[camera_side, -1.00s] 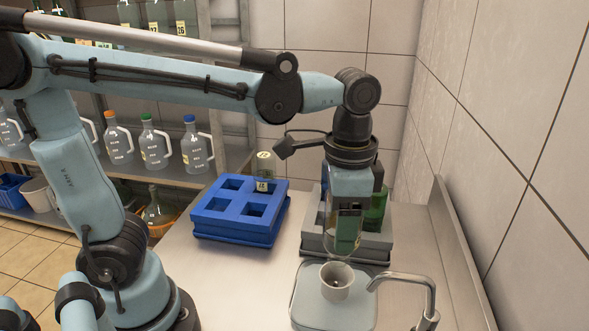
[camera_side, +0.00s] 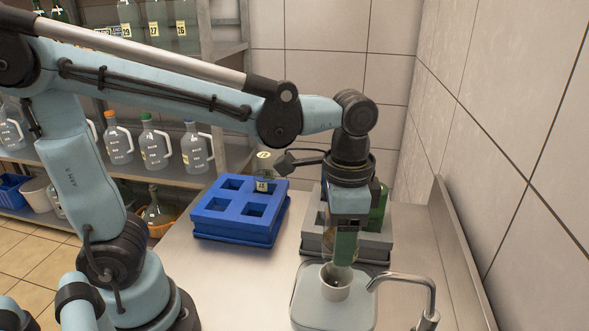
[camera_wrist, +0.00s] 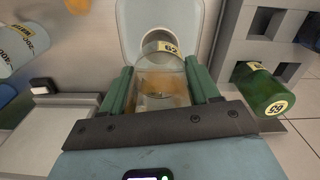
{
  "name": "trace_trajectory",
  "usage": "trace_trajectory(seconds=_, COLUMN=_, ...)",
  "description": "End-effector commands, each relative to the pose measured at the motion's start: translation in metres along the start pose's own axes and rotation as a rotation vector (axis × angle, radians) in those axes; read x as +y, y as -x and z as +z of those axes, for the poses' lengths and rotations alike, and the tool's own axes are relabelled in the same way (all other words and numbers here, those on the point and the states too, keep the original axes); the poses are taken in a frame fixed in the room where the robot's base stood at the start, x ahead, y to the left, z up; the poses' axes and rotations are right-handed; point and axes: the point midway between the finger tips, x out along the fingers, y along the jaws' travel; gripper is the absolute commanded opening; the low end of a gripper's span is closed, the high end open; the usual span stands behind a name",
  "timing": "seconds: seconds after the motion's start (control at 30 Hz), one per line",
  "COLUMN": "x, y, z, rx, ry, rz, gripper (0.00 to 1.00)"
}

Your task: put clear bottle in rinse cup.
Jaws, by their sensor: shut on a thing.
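My gripper (camera_side: 347,238) points down over the white rinse cup (camera_side: 336,291). It is shut on the clear bottle. In the wrist view my gripper (camera_wrist: 160,82) has its green fingers on both sides of the clear bottle (camera_wrist: 158,92), which has a yellow label with a number. In the side view the bottle is mostly hidden by the fingers; its lower end is at the cup's mouth. I cannot tell how far it reaches inside. The rinse cup stands on a pale tray (camera_side: 306,312), and its rim (camera_wrist: 176,37) shows beyond the bottle in the wrist view.
A grey rack (camera_side: 318,243) with a green bottle (camera_side: 378,208) stands just behind my gripper. A blue rack (camera_side: 220,222) with another clear bottle (camera_side: 264,172) is to the left. A metal tap (camera_side: 425,292) is close to the cup's right. A tiled wall is at the right.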

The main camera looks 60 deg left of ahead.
Motion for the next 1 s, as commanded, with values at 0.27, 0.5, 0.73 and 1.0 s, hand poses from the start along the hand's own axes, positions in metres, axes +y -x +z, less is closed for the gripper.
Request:
trace_trajectory(seconds=0.27, x=0.000, y=-0.001, z=0.000, rx=0.000, ry=0.000, rz=0.000, gripper=0.25)
trace_trajectory(seconds=0.5, x=0.000, y=-0.005, z=0.000, rx=0.000, ry=0.000, rz=0.000, gripper=0.25)
trace_trajectory(seconds=0.73, x=0.000, y=-0.014, z=0.000, rx=0.000, ry=0.000, rz=0.000, gripper=0.25)
trace_trajectory(seconds=1.0, x=0.000, y=-0.017, z=0.000, rx=0.000, ry=0.000, rz=0.000, gripper=0.25)
